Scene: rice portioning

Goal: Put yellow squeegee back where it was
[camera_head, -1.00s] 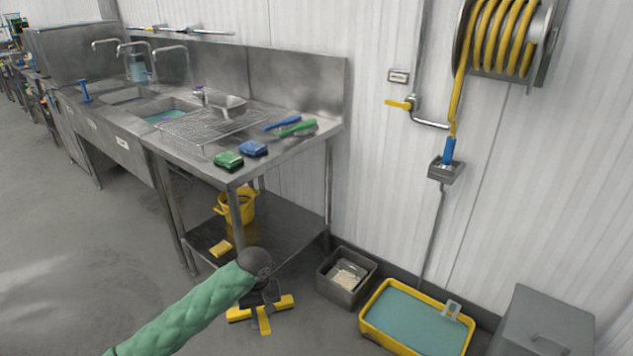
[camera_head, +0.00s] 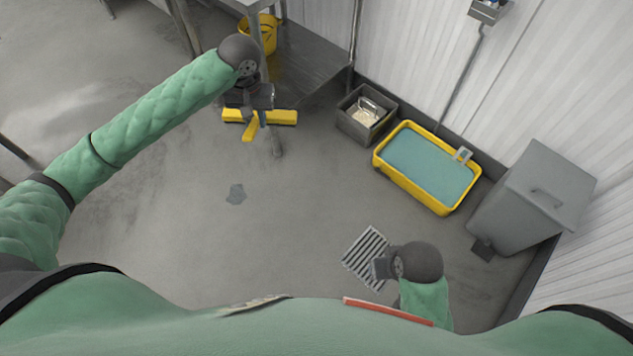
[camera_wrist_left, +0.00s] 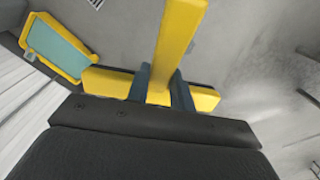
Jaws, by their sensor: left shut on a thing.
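The yellow squeegee (camera_head: 275,116) has a long crossbar and a short handle. My left gripper (camera_head: 256,106) is shut on it beside the metal table's lower shelf, apparently above the floor. In the left wrist view the two dark fingers (camera_wrist_left: 162,88) clasp the squeegee (camera_wrist_left: 179,38) where the handle meets the crossbar. My right gripper (camera_head: 382,268) is low in the head view, over a striped floor grate; its fingers are too small to read.
The metal table's lower shelf (camera_head: 308,70) holds a yellow bucket (camera_head: 267,36). A grey bin (camera_head: 353,124), a yellow tub (camera_head: 408,187) of teal liquid and a grey lidded container (camera_head: 520,205) stand along the wall. A floor grate (camera_head: 364,252) and a small wet patch (camera_head: 236,193) show on otherwise open floor.

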